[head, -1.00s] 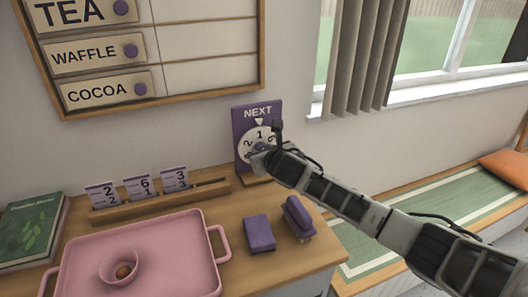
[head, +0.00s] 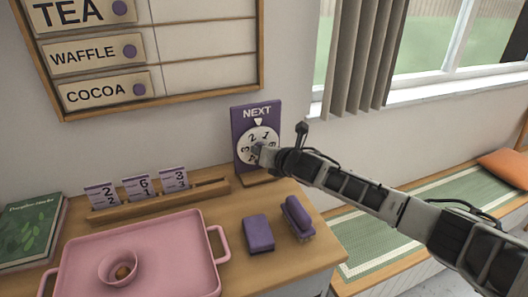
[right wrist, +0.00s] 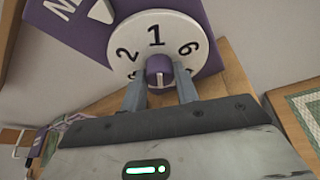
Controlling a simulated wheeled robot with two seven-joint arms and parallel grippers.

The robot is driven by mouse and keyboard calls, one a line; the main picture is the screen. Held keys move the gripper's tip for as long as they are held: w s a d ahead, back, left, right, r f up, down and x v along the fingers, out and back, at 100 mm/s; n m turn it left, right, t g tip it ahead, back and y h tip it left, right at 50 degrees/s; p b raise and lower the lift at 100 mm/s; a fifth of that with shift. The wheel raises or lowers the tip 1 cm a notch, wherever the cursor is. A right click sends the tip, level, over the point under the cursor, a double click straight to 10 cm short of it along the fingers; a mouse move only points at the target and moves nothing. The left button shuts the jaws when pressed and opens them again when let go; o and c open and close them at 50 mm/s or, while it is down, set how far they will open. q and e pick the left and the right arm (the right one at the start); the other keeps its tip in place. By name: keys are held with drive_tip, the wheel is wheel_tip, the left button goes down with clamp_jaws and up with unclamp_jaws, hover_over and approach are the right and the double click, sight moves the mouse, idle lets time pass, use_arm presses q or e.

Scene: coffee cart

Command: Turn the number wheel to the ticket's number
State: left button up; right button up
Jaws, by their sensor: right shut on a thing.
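The purple NEXT stand (head: 243,127) carries a round white number wheel (head: 252,131) with a white pointer (head: 258,122) above it. The pointer sits between the 2 and the 1. My right gripper (head: 264,153) is shut on the wheel's purple centre knob (right wrist: 160,70). In the right wrist view the wheel (right wrist: 140,30) shows 2, 1 and a 6 or 9, with a finger on each side of the knob. Several purple-edged tickets stand in a wooden holder (head: 205,191): one reads 2 (head: 103,194), one 6 (head: 138,187), one 3 (head: 173,179), each with a smaller figure below.
A pink tray (head: 185,245) with a pink cup-like dish (head: 122,266) lies on the counter's front. A purple block (head: 258,233) and a purple brush (head: 298,217) lie right of it. A green book (head: 30,232) is at left. A menu board hangs above.

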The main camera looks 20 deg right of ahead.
drive_tip(key=shift+f, duration=0.1)
idle(0.3)
drive_tip(key=o, duration=1)
drive_tip(key=b+v, duration=0.1)
drive_tip(key=v, duration=1.5)
drive_tip(key=shift+d+f, duration=0.15)
drive_tip(key=shift+d, duration=0.05)
